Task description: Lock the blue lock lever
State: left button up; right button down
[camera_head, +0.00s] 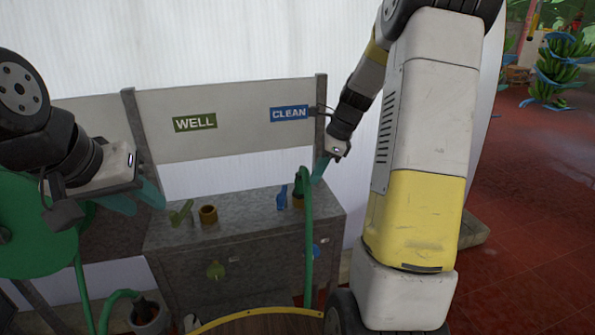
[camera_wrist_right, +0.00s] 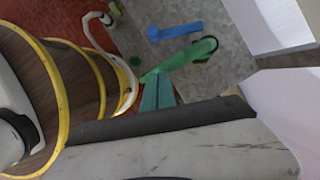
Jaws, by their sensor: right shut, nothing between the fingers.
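A blue lever (camera_head: 281,197) stands on the cabinet top below the CLEAN sign, left of a green hose end. A smaller blue piece (camera_head: 316,250) shows on the cabinet front, partly behind the hose; I cannot tell which one is the lock lever. A blue handle (camera_wrist_right: 175,31) lies across grey metal in the right wrist view. My right gripper (camera_head: 319,168) is shut and empty, above and right of the top lever. Its teal fingers (camera_wrist_right: 158,92) are beside the green hose end. My left gripper (camera_head: 136,199) is open and empty, at the cabinet's left.
The grey cabinet (camera_head: 240,226) carries an olive lever (camera_head: 181,213), a brass fitting (camera_head: 208,215) and a green front lever (camera_head: 215,270). A green hose (camera_head: 307,230) hangs down its right side. A wooden barrel (camera_wrist_right: 55,80) with yellow hoops is close to my right wrist.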

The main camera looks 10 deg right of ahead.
jog(key=w+a+f, duration=0.2)
jog(key=a+f, duration=0.4)
jog(key=f, duration=0.1)
jog(key=shift+a, duration=0.25)
jog(key=shift+a, duration=0.1)
